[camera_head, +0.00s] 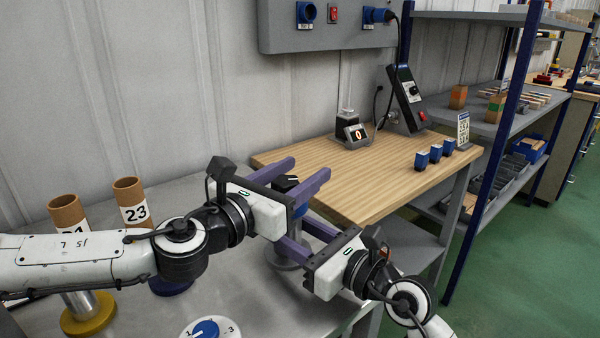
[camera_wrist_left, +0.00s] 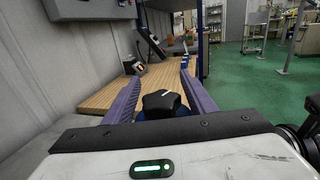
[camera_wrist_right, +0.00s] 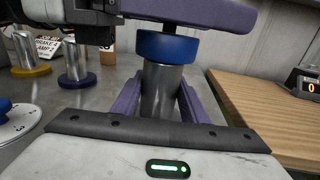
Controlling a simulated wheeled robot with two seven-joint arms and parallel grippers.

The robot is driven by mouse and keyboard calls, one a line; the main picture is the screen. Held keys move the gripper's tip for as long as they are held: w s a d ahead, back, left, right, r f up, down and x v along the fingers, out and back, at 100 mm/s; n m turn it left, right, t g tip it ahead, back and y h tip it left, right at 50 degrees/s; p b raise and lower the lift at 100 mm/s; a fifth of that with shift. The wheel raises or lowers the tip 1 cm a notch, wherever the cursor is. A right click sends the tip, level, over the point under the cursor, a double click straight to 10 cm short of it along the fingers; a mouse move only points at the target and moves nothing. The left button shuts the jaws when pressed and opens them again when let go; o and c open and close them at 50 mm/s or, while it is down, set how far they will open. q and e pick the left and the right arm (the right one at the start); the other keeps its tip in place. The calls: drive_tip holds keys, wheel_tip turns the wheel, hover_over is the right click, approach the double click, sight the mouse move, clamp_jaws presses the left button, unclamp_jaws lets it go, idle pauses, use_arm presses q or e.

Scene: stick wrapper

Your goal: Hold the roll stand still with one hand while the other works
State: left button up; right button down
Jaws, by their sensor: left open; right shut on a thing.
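The roll stand is a grey metal post (camera_wrist_right: 161,90) with a blue collar (camera_wrist_right: 167,47) and a black knob (camera_wrist_left: 161,103) on top. Its round grey base (camera_head: 285,260) rests on the grey table. My right gripper (camera_head: 293,230) is shut on the post below the collar; its purple fingers lie on both sides of the post in the right wrist view. My left gripper (camera_head: 308,168) is open at the top of the stand, with the knob between its spread fingers. I cannot tell whether either finger touches the knob. The arms and fingers hide much of the stand in the head view.
Two brown rolls, one marked 23 (camera_head: 129,200) and another (camera_head: 66,216), stand left behind my left arm. A dial with a blue knob (camera_head: 206,328) is at the front. A wooden bench (camera_head: 375,170) with a small display (camera_head: 352,134) and blue blocks (camera_head: 435,153) lies right.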

sight(276, 186)
use_arm(q)
drive_tip(key=shift+w, duration=0.1)
drive_tip(key=c, duration=1)
drive_tip(key=shift+s+d+m+g+h, duration=0.15)
drive_tip(key=shift+m+g+h, duration=0.4)
drive_tip(key=shift+g+h, duration=0.05)
drive_tip(key=shift+s+d+m+g+h, duration=0.1)
drive_tip(key=shift+d+m+g+h, duration=0.05)
drive_tip(key=shift+m+g+h, duration=0.4)
drive_tip(key=shift+s+d+m+g+h, duration=0.15)
drive_tip(key=shift+m+g+h, duration=0.35)
drive_tip(key=shift+g+h, duration=0.15)
drive_tip(key=o, duration=1)
drive_tip(key=shift+a, duration=0.1)
drive_tip(key=v, duration=0.7)
drive_tip(key=shift+s+a, duration=0.1)
drive_tip(key=shift+s, duration=0.1)
